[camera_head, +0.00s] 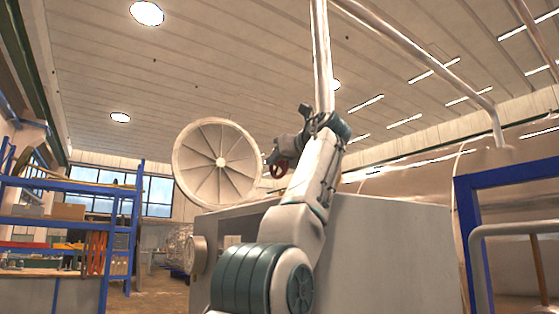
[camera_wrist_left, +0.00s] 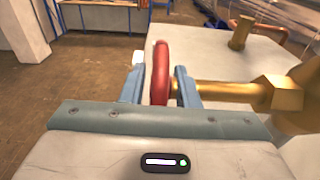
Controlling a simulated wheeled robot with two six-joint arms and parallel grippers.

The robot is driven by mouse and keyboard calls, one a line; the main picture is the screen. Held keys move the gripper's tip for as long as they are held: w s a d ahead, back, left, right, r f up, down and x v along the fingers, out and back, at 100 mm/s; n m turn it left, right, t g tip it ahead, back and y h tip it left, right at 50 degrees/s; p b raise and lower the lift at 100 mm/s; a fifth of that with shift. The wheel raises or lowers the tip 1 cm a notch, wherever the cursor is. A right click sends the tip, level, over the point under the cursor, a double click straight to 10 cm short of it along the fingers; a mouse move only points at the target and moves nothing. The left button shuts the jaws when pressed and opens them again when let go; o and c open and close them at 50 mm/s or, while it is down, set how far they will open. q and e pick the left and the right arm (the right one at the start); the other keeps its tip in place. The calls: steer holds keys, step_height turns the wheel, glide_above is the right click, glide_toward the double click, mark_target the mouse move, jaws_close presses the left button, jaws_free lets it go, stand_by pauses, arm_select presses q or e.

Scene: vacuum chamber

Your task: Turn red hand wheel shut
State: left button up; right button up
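The red hand wheel (camera_head: 279,168) shows small in the head view, just below my left gripper (camera_head: 272,157). In the left wrist view the wheel (camera_wrist_left: 161,72) appears nearly edge-on, its rim standing between the two blue fingers of my left gripper (camera_wrist_left: 160,88). Narrow gaps show on both sides of the rim, so the fingers are open around it and not clamped. A brass stem (camera_wrist_left: 225,90) runs right from the wheel to a brass valve body (camera_wrist_left: 285,95). The wheel's lower part is hidden behind the gripper. My right gripper is not in view.
A large grey box (camera_head: 390,250) stands behind my left arm. A round fan-like disc (camera_head: 217,162) is left of the gripper. Blue shelving (camera_head: 70,215) stands at far left, a blue frame (camera_head: 468,230) at right. A brass fitting (camera_wrist_left: 241,32) sits on a pale surface beyond the wheel.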

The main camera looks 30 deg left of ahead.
arm_select(q)
steer(key=shift+o, duration=0.3)
steer(key=shift+s+d+r, duration=0.1)
